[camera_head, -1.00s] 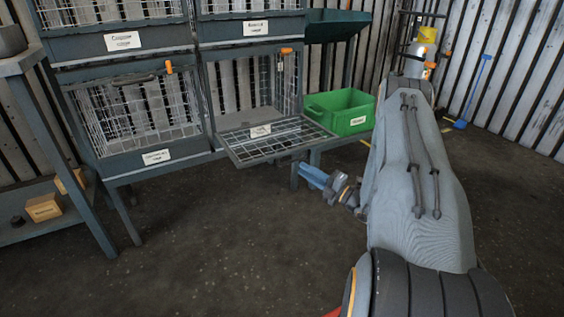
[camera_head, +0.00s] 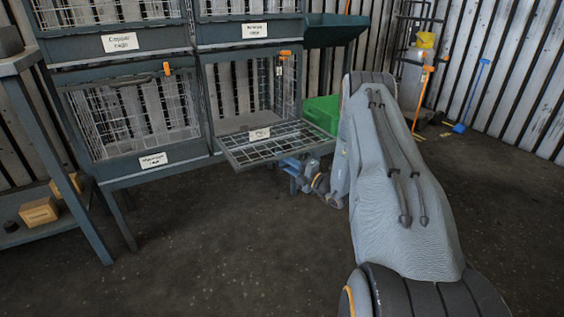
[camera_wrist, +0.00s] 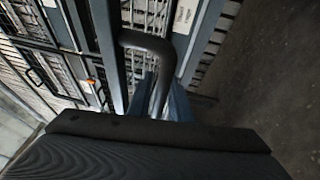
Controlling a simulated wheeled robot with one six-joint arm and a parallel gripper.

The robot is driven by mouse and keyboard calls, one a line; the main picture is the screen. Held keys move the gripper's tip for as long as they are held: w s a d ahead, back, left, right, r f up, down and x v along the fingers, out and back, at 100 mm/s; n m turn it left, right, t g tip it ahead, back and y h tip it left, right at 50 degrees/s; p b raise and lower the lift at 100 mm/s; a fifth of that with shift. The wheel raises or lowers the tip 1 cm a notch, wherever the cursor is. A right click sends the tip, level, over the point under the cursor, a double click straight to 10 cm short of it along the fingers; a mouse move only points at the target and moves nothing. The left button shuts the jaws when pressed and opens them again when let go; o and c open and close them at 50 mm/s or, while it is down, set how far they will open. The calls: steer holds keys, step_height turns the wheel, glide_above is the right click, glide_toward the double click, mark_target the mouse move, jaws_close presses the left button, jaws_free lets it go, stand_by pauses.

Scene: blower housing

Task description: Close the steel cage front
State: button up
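The steel cage front (camera_head: 275,146) is a grey wire-mesh panel on the lower right cage. It hangs folded down, about level, and leaves the cage (camera_head: 245,90) open. A small white label sits near its hinge side. My gripper (camera_head: 288,166) has blue fingers and is just below the panel's outer right part. In the wrist view a dark bent handle (camera_wrist: 150,43) runs down between the fingertips (camera_wrist: 163,88). Whether the fingers press on the handle cannot be made out. The wrist housing hides the finger bases.
A green bin (camera_head: 322,112) stands right of the cage, partly hidden by my arm. The lower left cage (camera_head: 135,115) is shut. A table with small boxes (camera_head: 38,212) is at the left. The floor in front is clear.

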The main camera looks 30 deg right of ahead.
jaws_close()
